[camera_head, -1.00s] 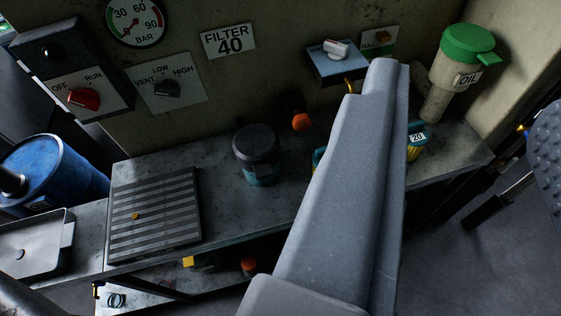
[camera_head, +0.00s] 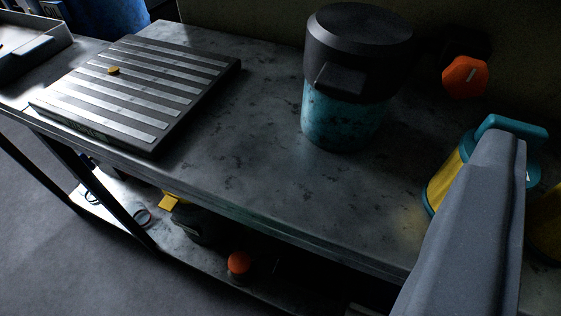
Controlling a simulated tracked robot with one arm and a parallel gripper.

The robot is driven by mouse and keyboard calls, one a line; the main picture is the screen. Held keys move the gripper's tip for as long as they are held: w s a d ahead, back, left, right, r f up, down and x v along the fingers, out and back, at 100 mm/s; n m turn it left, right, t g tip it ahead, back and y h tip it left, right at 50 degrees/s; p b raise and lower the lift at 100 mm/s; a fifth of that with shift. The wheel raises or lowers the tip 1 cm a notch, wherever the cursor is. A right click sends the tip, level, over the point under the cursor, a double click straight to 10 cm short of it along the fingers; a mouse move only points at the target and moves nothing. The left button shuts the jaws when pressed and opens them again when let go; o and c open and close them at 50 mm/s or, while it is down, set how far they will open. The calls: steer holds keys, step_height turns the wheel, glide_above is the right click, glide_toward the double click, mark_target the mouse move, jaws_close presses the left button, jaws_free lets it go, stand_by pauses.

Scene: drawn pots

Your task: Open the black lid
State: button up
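The black lid (camera_head: 358,55) sits level and closed on a teal pot (camera_head: 340,118) with dark stains. The lid has a flat tab on its front side. The pot stands upright on the grey metal bench (camera_head: 265,150), near its back edge. My gripper (camera_head: 498,150) shows as a grey shape at the lower right, pointing up. It is to the right of the pot and apart from it, in front of a yellow container with a teal handle. I cannot see whether its fingers are parted.
A striped plate (camera_head: 140,85) with a small yellow knob lies on the left of the bench. The yellow container (camera_head: 447,178) is partly behind my gripper. An orange knob (camera_head: 465,77) is on the wall. A lower shelf holds an orange-topped item (camera_head: 240,264). Bench space left of the pot is clear.

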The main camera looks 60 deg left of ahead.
steer(key=s+a+f+n+y+b, duration=0.25)
steer(key=s+a+f+y, duration=0.2)
steer(key=a+f, duration=0.45)
steer(key=p, duration=1.3)
glide_toward(355, 53)
steer(key=w+a+f+p, duration=0.1)
steer(key=w+a+f, duration=0.1)
steer(key=w, duration=0.3)
steer(key=shift+a+f+m+y, duration=0.2)
steer(key=shift+a+m+y, duration=0.2)
steer(key=shift+a, duration=0.3)
steer(key=shift+w, duration=0.1)
